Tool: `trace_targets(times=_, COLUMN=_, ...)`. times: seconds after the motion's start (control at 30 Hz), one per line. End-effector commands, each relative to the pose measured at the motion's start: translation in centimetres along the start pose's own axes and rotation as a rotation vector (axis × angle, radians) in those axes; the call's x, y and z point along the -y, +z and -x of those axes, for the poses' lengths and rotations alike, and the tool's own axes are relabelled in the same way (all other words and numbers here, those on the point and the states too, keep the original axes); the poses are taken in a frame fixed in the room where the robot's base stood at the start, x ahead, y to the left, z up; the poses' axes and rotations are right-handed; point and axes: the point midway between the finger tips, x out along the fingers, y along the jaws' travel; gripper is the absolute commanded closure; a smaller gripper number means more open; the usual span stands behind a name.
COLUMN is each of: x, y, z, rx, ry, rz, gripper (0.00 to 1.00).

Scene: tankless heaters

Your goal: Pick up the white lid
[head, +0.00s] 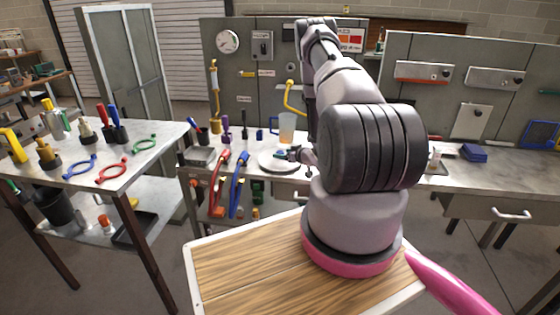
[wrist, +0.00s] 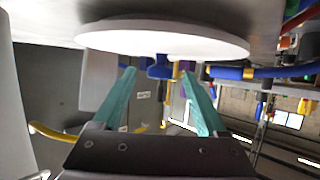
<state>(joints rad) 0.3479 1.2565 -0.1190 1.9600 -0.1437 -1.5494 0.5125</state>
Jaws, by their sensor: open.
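The white lid (head: 268,163) is a flat round disc on the grey workbench, in front of the clear pitcher. In the wrist view the white lid (wrist: 165,37) spans the top of the picture, seen edge-on and upside down. A small blue piece (wrist: 160,69) shows against its edge between my fingers; I cannot tell for sure whether it is the lid's knob or something behind. My gripper (wrist: 158,74) is open, with its two teal fingers apart and pointing toward the lid. In the head view my gripper (head: 284,154) is over the lid's right side, partly hidden by my wrist.
The clear pitcher (head: 287,127) with orange contents stands behind the lid. A blue box (head: 473,152) lies at right. A side table (head: 100,170) holds several tools.

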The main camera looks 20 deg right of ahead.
Motion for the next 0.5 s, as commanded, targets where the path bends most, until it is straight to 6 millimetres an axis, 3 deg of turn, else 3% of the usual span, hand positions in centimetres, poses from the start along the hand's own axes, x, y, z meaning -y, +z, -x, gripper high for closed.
trace_targets(times=0.2, x=0.1, y=-0.1, z=-2.9, rx=0.000, ry=-0.001, rz=0.003, gripper=0.25)
trace_targets(times=0.47, x=0.0, y=-0.1, z=-3.2, rx=0.000, ry=0.000, rz=0.000, gripper=0.25)
trace_targets(times=0.5, x=0.0, y=-0.1, z=-3.2, rx=0.000, ry=0.000, rz=0.000, gripper=0.36)
